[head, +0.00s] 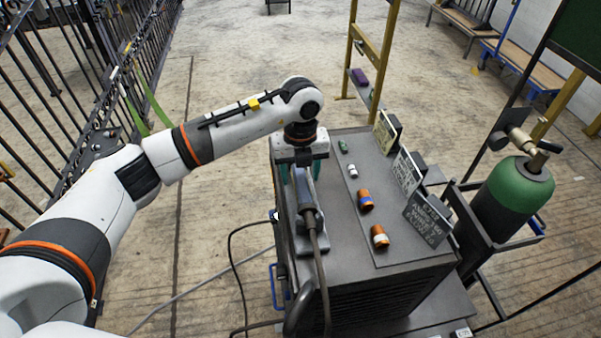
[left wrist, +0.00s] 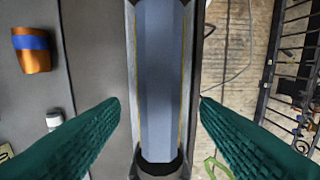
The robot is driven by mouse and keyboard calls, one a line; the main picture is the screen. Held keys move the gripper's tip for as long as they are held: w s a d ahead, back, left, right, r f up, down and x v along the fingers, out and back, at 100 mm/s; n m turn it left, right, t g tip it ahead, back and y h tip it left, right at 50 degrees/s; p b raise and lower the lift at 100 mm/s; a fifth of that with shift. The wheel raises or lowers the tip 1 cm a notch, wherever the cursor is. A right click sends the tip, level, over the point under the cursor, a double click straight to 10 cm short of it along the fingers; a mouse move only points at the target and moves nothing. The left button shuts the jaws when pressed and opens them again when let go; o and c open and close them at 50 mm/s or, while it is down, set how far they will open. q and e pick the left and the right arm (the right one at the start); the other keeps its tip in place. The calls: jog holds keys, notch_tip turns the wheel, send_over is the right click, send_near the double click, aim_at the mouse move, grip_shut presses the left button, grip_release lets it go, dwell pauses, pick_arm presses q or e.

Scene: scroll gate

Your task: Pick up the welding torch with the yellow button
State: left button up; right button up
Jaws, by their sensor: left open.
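A grey welding torch (head: 308,205) lies in a holder on the left side of a dark welding machine's top. A dark cable runs from it toward the front. In the left wrist view a long blue-grey body (left wrist: 160,80) runs down the middle, with thin yellow lines along both sides. No yellow button can be made out. My left gripper (head: 303,175) is open above the torch. In the left wrist view its two green ribbed fingers (left wrist: 160,108) stand on either side of the body, with gaps between. My right gripper is not in view.
The welding machine (head: 395,300) carries several small parts, among them a blue-banded orange one (head: 365,200), and upright label cards (head: 428,220). A green-topped gas cylinder (head: 515,195) stands at right. A black fence (head: 60,90) is at left. Open floor lies behind the machine.

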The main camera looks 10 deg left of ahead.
pick_arm(q)
jog(key=shift+f, duration=0.7)
jog(key=shift+w, duration=0.1)
jog(key=c, duration=1.2)
